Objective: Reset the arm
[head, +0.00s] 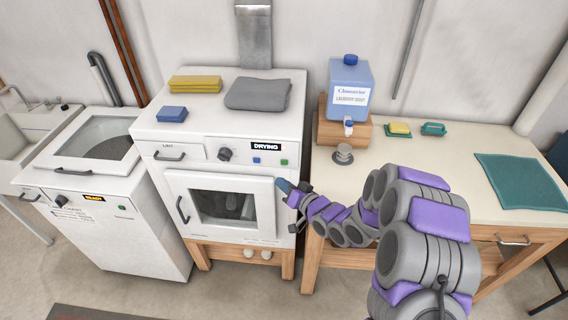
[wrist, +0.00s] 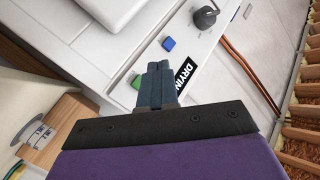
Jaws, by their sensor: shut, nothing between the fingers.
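My gripper (head: 283,186) is at the upper right corner of the dryer's closed front door, below the control panel. My purple and grey arm reaches to it from the lower right. In the wrist view my gripper (wrist: 158,68) has its two fingers together with nothing between them. Beyond the fingers are the dryer's panel, its green and blue buttons and the DRYING display. The white dryer (head: 180,145) stands on a wooden base. Whether the fingertips touch the dryer cannot be told.
A top-loading washer (head: 150,225) stands left of the dryer. Folded cloths (head: 258,93) and a blue block (head: 172,113) lie on the dryer. A table (head: 400,155) at right holds a detergent jug (head: 350,75), soap (head: 399,128) and a teal mat (head: 520,180). Floor shows in front.

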